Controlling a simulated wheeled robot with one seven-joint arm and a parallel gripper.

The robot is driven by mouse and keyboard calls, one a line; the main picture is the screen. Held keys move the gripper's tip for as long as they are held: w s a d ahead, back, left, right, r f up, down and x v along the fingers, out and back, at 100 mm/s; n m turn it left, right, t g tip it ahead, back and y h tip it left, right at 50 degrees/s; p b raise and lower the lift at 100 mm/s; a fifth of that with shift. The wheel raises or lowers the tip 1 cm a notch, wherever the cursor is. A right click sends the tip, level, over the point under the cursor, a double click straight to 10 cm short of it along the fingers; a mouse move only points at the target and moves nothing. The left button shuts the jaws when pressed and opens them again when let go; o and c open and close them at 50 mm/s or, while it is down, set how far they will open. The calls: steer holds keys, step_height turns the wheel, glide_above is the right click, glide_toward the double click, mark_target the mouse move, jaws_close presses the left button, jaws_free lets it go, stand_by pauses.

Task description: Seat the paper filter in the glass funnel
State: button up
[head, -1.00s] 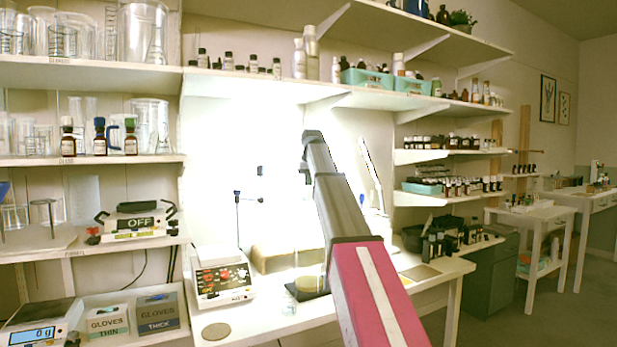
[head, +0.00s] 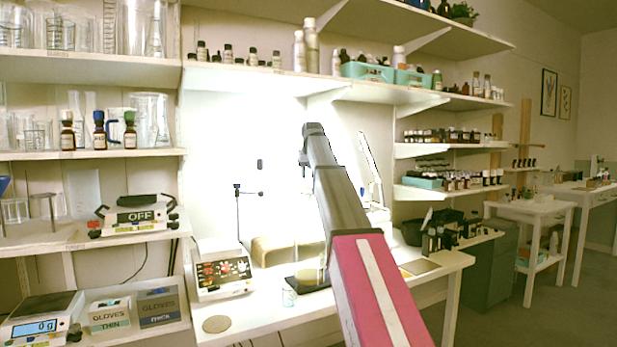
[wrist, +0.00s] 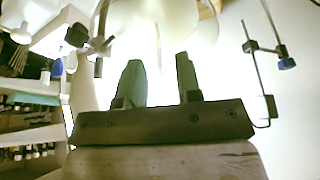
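My gripper (wrist: 160,85) shows in the wrist view with its two dark green fingers apart and bright background between them. Nothing is clearly held. A pale, cream-white rounded form (wrist: 150,18) fills the top of the wrist view beyond the fingertips, beside metal clamp parts (wrist: 100,42). I cannot tell whether it is the paper filter, the glass funnel or both, as glare washes it out. In the head view my arm reaches to the bright back wall and hides what lies behind it; the filter and glass funnel cannot be picked out there.
A device with a red-lit panel (head: 222,277), a flat tan disc (head: 217,324) and a small glass (head: 289,298) stand on the bench.

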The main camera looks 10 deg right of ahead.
steer(key=v, duration=1)
steer(key=shift+f, duration=0.1)
stand_by(0.3)
